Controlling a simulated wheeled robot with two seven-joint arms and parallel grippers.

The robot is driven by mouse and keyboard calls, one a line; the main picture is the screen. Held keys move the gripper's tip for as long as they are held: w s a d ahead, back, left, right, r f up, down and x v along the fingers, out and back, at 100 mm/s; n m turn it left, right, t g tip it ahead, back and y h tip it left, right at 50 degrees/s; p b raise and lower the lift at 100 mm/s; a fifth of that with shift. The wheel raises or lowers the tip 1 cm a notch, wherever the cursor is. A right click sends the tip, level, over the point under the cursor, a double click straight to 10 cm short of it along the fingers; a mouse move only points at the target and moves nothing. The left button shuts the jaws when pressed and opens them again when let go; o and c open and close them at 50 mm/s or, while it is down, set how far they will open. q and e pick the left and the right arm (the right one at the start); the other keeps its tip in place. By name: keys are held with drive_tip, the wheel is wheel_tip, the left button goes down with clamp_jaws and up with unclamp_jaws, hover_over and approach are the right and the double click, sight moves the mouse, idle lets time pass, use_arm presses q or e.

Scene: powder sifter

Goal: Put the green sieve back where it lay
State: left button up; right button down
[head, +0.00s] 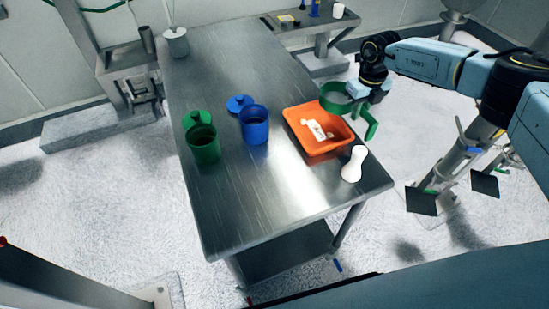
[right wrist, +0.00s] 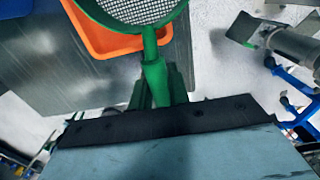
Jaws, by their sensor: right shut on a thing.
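The green sieve (head: 334,106) has a round rim with a pale mesh and a straight handle. My right gripper (head: 364,104) is shut on its handle, which also shows in the right wrist view (right wrist: 155,78). The sieve is at the far right corner of the orange tray (head: 296,128), close to the table's right edge. In the right wrist view its mesh overlaps the tray (right wrist: 84,36). The exact gap between sieve and tray or table is hard to tell. My fingertips are partly hidden behind the handle. My left gripper does not show.
A white, waisted object (head: 353,164) stands at the table's near right corner. A white item (head: 316,130) lies in the tray. A blue container (head: 254,126) and a green container (head: 204,146) stand farther left, each with a lid behind it. The near middle of the steel table (head: 262,195) is clear.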

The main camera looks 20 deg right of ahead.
idle(0.8)
drive_tip(key=s+a+n+b, duration=0.5)
drive_tip(key=a+n, duration=0.4)
drive_tip(key=n, duration=0.6)
drive_tip(key=s+a+n+b, duration=0.55)
drive_tip(key=a+n, duration=0.35)
drive_tip(key=n, duration=0.6)
drive_tip(key=w+a+f+m+p, duration=0.2)
drive_tip(key=w+a+f+m, duration=0.1)
drive_tip(key=a+m, duration=0.75)
drive_tip(key=shift+n, duration=0.95)
drive_tip(key=shift+w+a+f+b, duration=0.1)
drive_tip(key=shift+a+f+b, duration=0.15)
drive_tip(key=shift+f+b, duration=0.6)
drive_tip(key=shift+s+a+f+b, duration=0.15)
drive_tip(key=shift+f+b, duration=0.25)
drive_tip(key=shift+f, duration=0.95)
drive_tip(key=shift+w+a+f+b, duration=0.15)
drive_tip(key=shift+a+f+b, duration=0.15)
drive_tip(key=shift+f+b, duration=0.55)
drive_tip(key=shift+f+p, duration=0.25)
drive_tip(key=shift+p, duration=0.05)
